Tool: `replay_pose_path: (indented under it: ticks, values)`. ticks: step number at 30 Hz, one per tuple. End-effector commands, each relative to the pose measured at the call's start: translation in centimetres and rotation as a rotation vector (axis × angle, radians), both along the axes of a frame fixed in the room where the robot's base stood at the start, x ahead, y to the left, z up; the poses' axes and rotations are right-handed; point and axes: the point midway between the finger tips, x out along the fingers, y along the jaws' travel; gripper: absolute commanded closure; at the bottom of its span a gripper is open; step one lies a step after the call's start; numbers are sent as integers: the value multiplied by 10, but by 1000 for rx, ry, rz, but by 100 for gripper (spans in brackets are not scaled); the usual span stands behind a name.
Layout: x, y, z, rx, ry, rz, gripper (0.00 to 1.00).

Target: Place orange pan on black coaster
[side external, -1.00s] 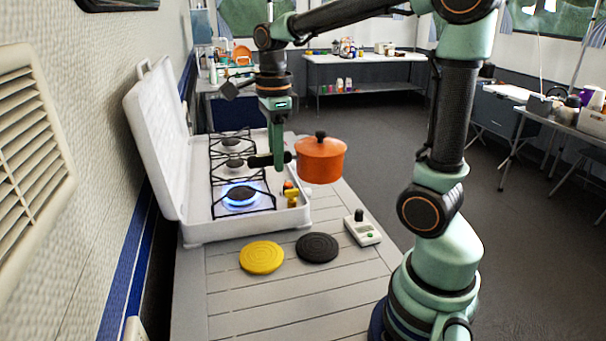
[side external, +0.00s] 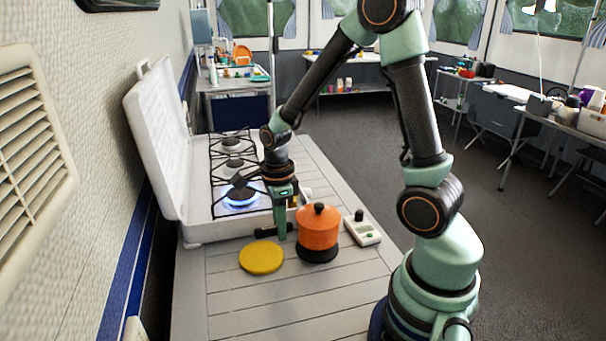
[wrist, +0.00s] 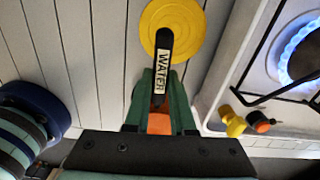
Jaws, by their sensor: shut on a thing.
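The orange pan (side external: 318,229), with its black-knobbed lid, is upright directly over the black coaster (side external: 317,256) in the side view. I cannot tell whether its base touches the coaster or hangs just above it. My gripper (side external: 283,230) is shut on the pan's black handle, left of the pan body. Most of the coaster is hidden under the pan.
A yellow coaster (side external: 261,257) lies to the left; it also shows in the wrist view (wrist: 185,22). The white stove (side external: 190,232) has a lit blue burner behind. A small white device with a black knob (side external: 363,232) stands close right of the pan. The front slats are clear.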

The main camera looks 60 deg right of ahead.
Motion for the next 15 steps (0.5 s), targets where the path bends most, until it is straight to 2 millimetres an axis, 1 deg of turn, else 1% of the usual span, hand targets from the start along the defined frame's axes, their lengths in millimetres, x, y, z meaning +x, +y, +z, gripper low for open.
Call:
replay_pose_path:
  ticks: [1,3,6,12,13,14,15]
  values:
    - [-1,0,-8,1,4,0,100]
    - [-1,0,-16,1,4,0,100]
    - [0,0,-22,1,2,0,100]
    - [0,0,-23,-1,-1,0,100]
    - [0,0,-23,0,0,0,74]
    - [0,0,-23,0,0,0,62]
    - [0,0,-23,0,0,0,48]
